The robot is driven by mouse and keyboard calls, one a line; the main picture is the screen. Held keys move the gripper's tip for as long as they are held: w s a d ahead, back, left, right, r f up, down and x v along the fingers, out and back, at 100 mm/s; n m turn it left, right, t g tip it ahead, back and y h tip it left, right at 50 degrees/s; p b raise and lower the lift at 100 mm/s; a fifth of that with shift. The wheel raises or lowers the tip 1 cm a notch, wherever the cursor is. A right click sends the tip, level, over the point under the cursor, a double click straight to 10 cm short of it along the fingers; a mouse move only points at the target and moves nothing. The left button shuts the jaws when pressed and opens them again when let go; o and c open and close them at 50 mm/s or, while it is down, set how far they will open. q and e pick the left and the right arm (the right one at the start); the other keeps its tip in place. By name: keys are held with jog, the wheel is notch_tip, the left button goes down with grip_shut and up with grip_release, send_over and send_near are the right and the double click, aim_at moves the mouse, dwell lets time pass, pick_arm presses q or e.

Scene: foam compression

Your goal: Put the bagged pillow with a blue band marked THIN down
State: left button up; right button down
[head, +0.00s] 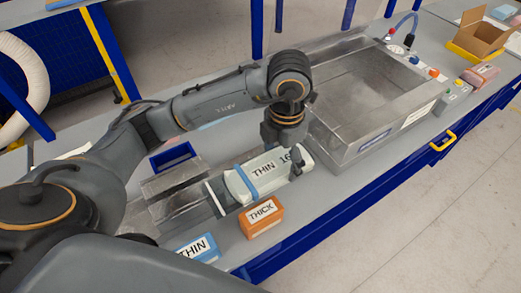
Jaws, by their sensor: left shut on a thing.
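The bagged pillow (239,185) is white with a blue band, and its label reads THIN with more characters after it. It lies flat in front of the steel machine, over or on a dark-edged metal plate (215,199). My left gripper (296,170) reaches down from above and is shut on the pillow at its right end. Its fingers hide part of that end. I cannot tell whether the pillow rests fully on the plate. My right gripper does not show.
An orange block marked THICK (262,217) and a blue block marked THIN (199,247) stand near the bench's front edge. A steel chamber machine (340,150) stands right of the pillow. A blue tray (173,156) lies behind. An open cardboard box (481,36) is far right.

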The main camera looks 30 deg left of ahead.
pick_arm(q)
jog(key=w+a+f+p, duration=0.1)
jog(key=w+a+f, duration=0.2)
jog(key=w+a+f+p, duration=0.2)
jog(key=w+a+f, duration=0.1)
jog(key=f, duration=0.1)
jog(key=shift+w, duration=0.15)
jog(key=shift+w+a+f, duration=0.15)
jog(key=shift+f, duration=0.05)
notch_tip(320, 180, down, 3)
jog(key=shift+w+a+r+p, duration=0.1)
jog(key=shift+a+p, duration=0.05)
jog(key=shift+p, duration=0.9)
jog(key=shift+f, duration=0.4)
